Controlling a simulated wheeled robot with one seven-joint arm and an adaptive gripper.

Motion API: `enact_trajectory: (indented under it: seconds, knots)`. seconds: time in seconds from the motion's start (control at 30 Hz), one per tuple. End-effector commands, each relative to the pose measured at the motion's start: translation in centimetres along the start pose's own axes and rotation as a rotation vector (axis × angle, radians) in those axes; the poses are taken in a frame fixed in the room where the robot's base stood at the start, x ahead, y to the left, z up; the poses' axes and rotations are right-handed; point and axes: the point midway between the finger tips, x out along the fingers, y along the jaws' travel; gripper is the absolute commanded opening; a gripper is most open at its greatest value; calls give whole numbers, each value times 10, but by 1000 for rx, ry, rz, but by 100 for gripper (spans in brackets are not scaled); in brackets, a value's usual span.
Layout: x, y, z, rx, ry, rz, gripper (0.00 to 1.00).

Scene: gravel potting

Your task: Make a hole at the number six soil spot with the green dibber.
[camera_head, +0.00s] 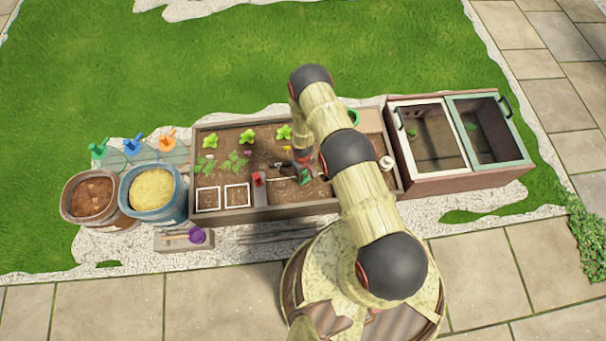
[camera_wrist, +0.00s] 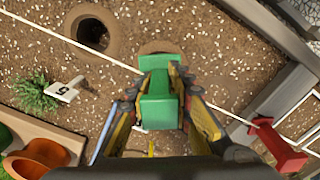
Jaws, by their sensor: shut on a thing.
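My gripper (camera_wrist: 160,100) is shut on the green dibber (camera_wrist: 158,112), whose green block-shaped handle shows between the fingers in the wrist view. The dibber also shows in the head view (camera_head: 304,176), over the soil of the planter bed. A round soil spot (camera_wrist: 158,46) shows partly behind the dibber; its number is not visible. The dibber's tip is hidden, so I cannot tell whether it touches the soil. A second round spot with a dark open hole (camera_wrist: 92,33) lies to the upper left.
A white string (camera_wrist: 75,43) crosses the soil. A red block-like piece (camera_wrist: 277,145) is at lower right, near a grey frame (camera_wrist: 285,92). An orange pot (camera_wrist: 38,158) is at lower left. The planter's wooden wall (camera_head: 225,123) bounds the bed; a lidded wooden box (camera_head: 455,185) adjoins it on the right.

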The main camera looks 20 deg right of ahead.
Motion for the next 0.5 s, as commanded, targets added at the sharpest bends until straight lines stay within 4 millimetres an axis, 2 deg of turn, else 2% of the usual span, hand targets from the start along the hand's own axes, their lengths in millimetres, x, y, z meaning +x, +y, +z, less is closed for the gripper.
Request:
enact_trajectory:
  seconds: [0.5]
  knots:
    - [14, 0, 0, 0, 1, 0, 0]
